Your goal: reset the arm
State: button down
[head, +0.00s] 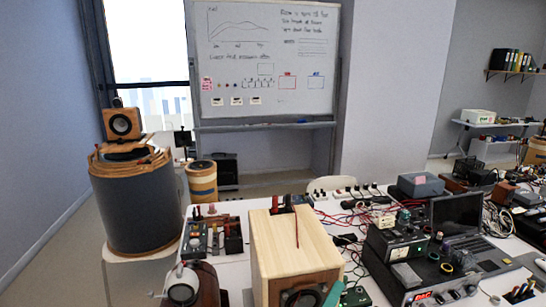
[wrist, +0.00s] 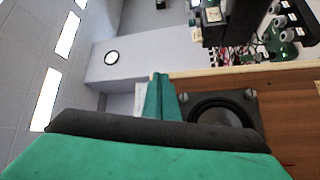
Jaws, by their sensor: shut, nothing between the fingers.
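My gripper (wrist: 158,98) shows in the wrist view as teal fingers brought together, with nothing between them. A dark pad and a broad teal part of it fill the bottom of that view. In the head view a small teal piece of my gripper (head: 334,293) shows at the bottom edge, just right of the front of a pale wooden speaker box (head: 272,247). The speaker box's dark round driver (wrist: 222,115) is right of the fingers in the wrist view. I cannot tell whether the fingers touch the box. Most of my arm is out of view.
The white table (head: 345,272) is crowded with electronics, cables and a laptop (head: 458,216). A large grey drum (head: 137,212) with a small speaker (head: 123,123) on top stands at left. A whiteboard (head: 268,60) is at the back. Open floor (head: 50,260) lies at far left.

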jog(key=s+a+f+n+y, duration=0.1)
jog(key=s+a+f+y, duration=0.35)
jog(key=s+f, duration=0.45)
jog(key=s+a+f+n+y, duration=0.1)
jog(key=s+a+f+y, duration=0.5)
jog(key=f, duration=0.5)
jog(key=s+a+f+m, duration=0.1)
jog(key=s+m, duration=0.3)
jog(key=s, duration=0.8)
jog(key=s+a+m+y, duration=0.1)
jog(key=s+a+m, duration=0.2)
jog(key=s, duration=0.9)
jog(key=shift+f+m+g, duration=0.35)
jog(key=shift+m+g, duration=0.05)
jog(key=shift+m, duration=0.8)
jog(key=shift+s, duration=0.1)
